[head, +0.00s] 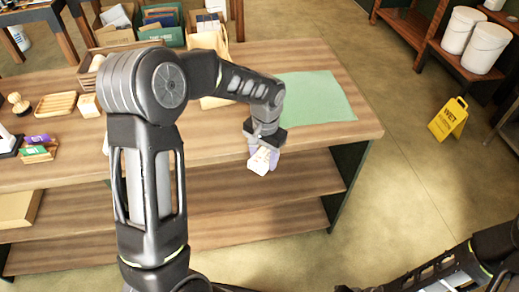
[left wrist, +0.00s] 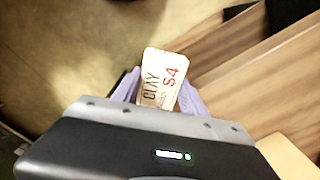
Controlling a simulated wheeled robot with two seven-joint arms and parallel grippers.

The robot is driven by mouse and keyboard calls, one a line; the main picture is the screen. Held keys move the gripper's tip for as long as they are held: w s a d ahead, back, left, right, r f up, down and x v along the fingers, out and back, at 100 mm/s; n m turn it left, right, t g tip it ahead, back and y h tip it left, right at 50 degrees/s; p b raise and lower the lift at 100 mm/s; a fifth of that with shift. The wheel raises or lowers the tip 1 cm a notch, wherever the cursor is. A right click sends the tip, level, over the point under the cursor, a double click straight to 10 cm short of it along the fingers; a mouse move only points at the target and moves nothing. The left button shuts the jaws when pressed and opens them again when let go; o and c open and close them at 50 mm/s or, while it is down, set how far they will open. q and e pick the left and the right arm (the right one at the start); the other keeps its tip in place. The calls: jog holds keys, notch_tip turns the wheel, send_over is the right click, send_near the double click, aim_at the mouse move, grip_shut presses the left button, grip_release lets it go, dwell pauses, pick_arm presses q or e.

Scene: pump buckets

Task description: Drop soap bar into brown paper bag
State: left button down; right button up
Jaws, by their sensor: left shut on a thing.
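A pale soap bar (head: 260,162) with a "CLAY $4" label is between the lilac fingers of my left gripper (head: 264,156). The gripper is shut on it, in front of the table's front edge and above the lower shelves. In the left wrist view, the soap bar's label (left wrist: 162,76) faces the camera between the fingers (left wrist: 158,93). A brown paper bag (head: 213,102) stands on the table behind my left arm, which hides much of it. The soap is apart from the bag, nearer and to its right. My right gripper is out of view; only its arm shows at lower right.
A green mat (head: 315,98) lies on the wooden table (head: 345,130), right of the bag. A wooden soap dish (head: 56,104) and small packs sit at the left. Boxes (head: 160,20) stand at the back. A yellow wet-floor sign (head: 449,118) stands on the floor.

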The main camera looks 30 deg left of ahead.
pick_arm(q)
jog(key=s+d+f+n+b, duration=0.1)
jog(key=d+f+b, duration=0.3)
jog(key=f, duration=0.8)
jog(key=shift+s+d+f+n, duration=0.35)
jog(key=shift+s+d+n, duration=0.05)
jog(key=shift+d, duration=0.3)
